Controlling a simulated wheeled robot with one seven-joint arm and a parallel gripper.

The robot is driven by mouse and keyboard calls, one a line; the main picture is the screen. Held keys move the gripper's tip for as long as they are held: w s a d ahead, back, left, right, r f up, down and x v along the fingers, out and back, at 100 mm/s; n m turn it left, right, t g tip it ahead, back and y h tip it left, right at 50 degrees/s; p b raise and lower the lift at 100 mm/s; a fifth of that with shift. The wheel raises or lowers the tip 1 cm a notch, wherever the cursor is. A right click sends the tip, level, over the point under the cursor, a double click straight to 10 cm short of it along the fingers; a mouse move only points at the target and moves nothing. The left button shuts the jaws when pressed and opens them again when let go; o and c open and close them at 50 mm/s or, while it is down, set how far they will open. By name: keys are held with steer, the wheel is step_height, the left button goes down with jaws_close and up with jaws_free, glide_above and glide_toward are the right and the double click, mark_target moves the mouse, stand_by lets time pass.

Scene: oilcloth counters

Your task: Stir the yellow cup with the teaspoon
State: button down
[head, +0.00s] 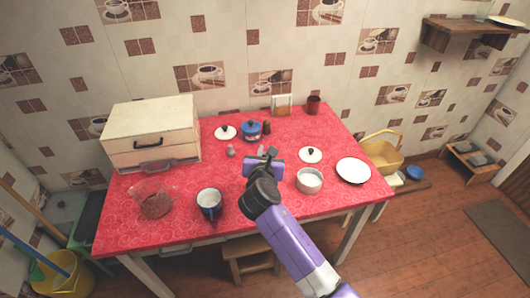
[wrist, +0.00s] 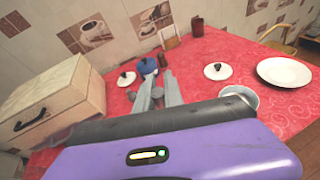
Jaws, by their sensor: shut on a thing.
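My gripper (head: 267,152) is above the middle of the red table. In the wrist view its grey fingers (wrist: 158,88) are closed on a small grey thing (wrist: 157,94). Little of it shows, so I cannot tell whether it is the teaspoon. I see no yellow cup in either view. A dark red cup (head: 313,105) stands at the back right. No other spoon can be made out.
A cream drawer box (head: 150,130) and a glass bowl (head: 155,200) are on the left. A blue lidded pot (head: 251,131) and white lids (head: 225,132) (head: 311,155) are behind and beside my gripper. A pale pot (head: 309,181) and white plate (head: 353,171) are on the right.

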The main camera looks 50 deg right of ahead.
step_height(320, 180, down, 9)
steer(key=b, duration=0.7)
steer(key=shift+f, duration=0.2)
stand_by(0.4)
steer(key=shift+w, duration=0.1)
stand_by(0.4)
